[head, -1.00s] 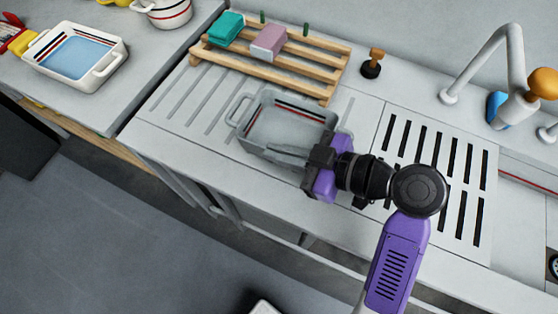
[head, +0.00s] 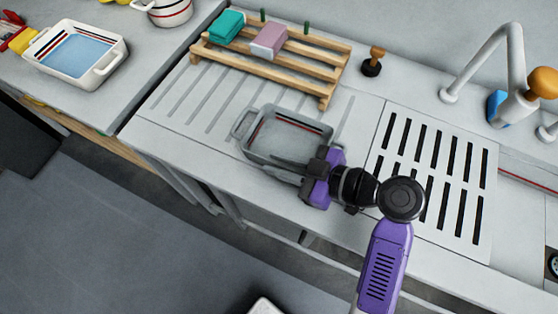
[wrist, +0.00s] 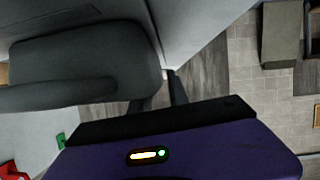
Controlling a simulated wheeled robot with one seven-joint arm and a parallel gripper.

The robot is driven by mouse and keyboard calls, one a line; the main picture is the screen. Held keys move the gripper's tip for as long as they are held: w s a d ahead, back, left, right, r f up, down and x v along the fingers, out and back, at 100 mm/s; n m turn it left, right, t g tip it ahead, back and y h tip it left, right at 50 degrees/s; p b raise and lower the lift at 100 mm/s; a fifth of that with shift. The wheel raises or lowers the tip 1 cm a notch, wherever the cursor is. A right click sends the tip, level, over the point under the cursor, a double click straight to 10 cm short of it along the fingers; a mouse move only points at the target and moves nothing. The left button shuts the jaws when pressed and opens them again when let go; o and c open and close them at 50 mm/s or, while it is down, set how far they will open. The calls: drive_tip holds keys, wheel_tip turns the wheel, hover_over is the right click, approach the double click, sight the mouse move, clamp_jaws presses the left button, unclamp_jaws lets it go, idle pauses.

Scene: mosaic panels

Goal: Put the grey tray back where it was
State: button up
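The grey tray (head: 262,152) is a rectangular dish with dark and red stripes inside its far wall. It is level over the ribbed drainboard, in front of the wooden rack; I cannot tell whether it touches the surface. Its left handle shows; the right end is hidden behind my gripper. My gripper (head: 296,168) is at the tray's front right, its fingers along the front wall, and appears shut on it. In the wrist view the tray (wrist: 90,55) fills the left side, beside the fingertips (wrist: 163,92).
A wooden rack (head: 285,74) holds a teal block (head: 227,27) and a pink block (head: 269,40) behind the tray. A wooden-handled stopper (head: 372,62) stands right of it. A slotted grate (head: 432,170) and faucet (head: 500,60) are right. A white dish (head: 95,75) sits on the left counter.

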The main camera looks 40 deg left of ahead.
idle(0.3)
drive_tip(key=b+v, duration=0.1)
drive_tip(key=v, duration=1.1)
drive_tip(key=shift+b, duration=0.3)
drive_tip(key=shift+r, duration=0.15)
